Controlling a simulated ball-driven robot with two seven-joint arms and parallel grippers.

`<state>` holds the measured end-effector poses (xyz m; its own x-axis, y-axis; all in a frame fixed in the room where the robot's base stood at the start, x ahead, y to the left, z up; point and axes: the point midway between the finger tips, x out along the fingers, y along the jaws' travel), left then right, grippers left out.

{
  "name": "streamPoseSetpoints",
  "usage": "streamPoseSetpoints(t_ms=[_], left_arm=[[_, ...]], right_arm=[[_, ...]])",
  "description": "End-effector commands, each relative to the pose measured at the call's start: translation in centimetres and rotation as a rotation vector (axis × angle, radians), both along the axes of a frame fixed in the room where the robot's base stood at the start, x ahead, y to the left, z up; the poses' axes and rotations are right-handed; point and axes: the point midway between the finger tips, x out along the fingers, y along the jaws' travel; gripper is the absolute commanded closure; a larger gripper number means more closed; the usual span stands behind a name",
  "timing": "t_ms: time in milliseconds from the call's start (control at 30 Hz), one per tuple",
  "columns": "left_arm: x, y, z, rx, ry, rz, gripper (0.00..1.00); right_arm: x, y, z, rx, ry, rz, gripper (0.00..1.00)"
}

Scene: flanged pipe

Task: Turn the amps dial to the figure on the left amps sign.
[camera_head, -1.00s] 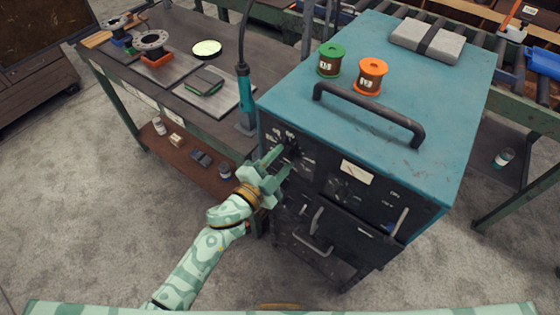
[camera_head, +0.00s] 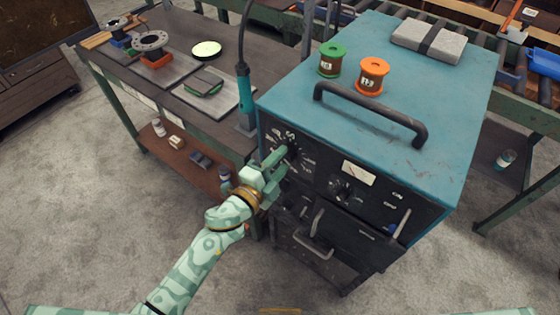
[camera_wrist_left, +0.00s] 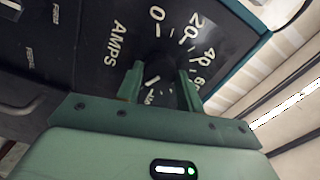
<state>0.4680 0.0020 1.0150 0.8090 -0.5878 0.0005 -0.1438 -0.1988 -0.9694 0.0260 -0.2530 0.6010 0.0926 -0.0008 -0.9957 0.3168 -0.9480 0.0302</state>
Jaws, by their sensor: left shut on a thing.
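The amps dial (camera_wrist_left: 160,66) is a dark knob on the black front panel (camera_head: 318,172) of a blue-topped machine. In the left wrist view its white scale shows AMPS, 0, 20, 40 and part of a further figure. My left gripper (camera_head: 281,158) is at the dial's upper-left place on the panel. In the wrist view its two green fingers (camera_wrist_left: 160,82) stand on either side of the knob, shut on it. The fingers hide part of the knob and scale, so I cannot read its pointer. I cannot make out an amps sign. My right gripper is not in view.
A second dial (camera_head: 341,190) and a meter (camera_head: 358,172) are on the panel, right of my gripper. A black handle (camera_head: 370,113), green spool (camera_head: 330,60) and orange spool (camera_head: 372,75) are on top. A workbench (camera_head: 222,52) and teal torch (camera_head: 245,92) stand left.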

Motion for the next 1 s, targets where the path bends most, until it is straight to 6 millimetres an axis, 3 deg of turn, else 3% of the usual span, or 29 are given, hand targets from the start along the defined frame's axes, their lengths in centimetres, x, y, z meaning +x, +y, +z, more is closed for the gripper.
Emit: streamPoseSetpoints(t_ms=[200,233,300,667,767,1000], left_arm=[[-0.1,0.0,-0.2,0.006,0.001,0.000,0.86],[-0.1,0.0,-0.2,0.006,0.001,0.000,0.58],[-0.1,0.0,-0.2,0.006,0.001,0.000,0.41],[-0.5,0.4,-0.1,0.003,0.001,0.000,0.41],[-1.7,1.3,-0.2,0.004,0.002,0.001,0.41],[-6.9,5.0,-0.2,0.005,0.005,0.000,0.41]], right_arm=[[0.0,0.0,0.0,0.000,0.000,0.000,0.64],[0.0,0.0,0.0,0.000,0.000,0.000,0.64],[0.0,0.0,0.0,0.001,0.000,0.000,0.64],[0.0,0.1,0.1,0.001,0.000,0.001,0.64],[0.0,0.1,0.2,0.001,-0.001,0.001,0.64],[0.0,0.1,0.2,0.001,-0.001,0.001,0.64]])
